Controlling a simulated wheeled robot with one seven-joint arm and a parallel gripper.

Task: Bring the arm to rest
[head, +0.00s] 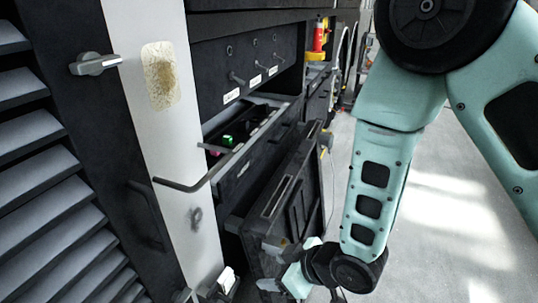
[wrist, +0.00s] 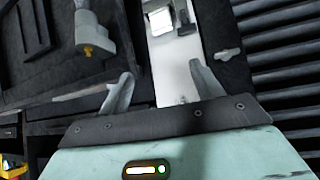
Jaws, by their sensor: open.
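My arm hangs down the right side of the head view, its teal links (head: 375,180) bent toward the floor. My gripper shows at the bottom middle of the head view, low beside a black hinged panel (head: 285,205); its fingers are small and partly unclear there. In the wrist view my gripper (wrist: 163,82) has its two grey fingers well apart. Nothing is between them. Behind the fingers lies a pale post, which also shows in the head view (head: 150,105). I cannot tell whether the gripper touches the panel.
An open drawer (head: 225,178) with small green and pink things juts out above the panel. A bent dark bar sticks out below it. A louvred panel (head: 35,150) and a grey handle (head: 95,64) are on the left. A red and yellow thing (head: 319,38) stands farther back. Floor (head: 440,230) is clear at right.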

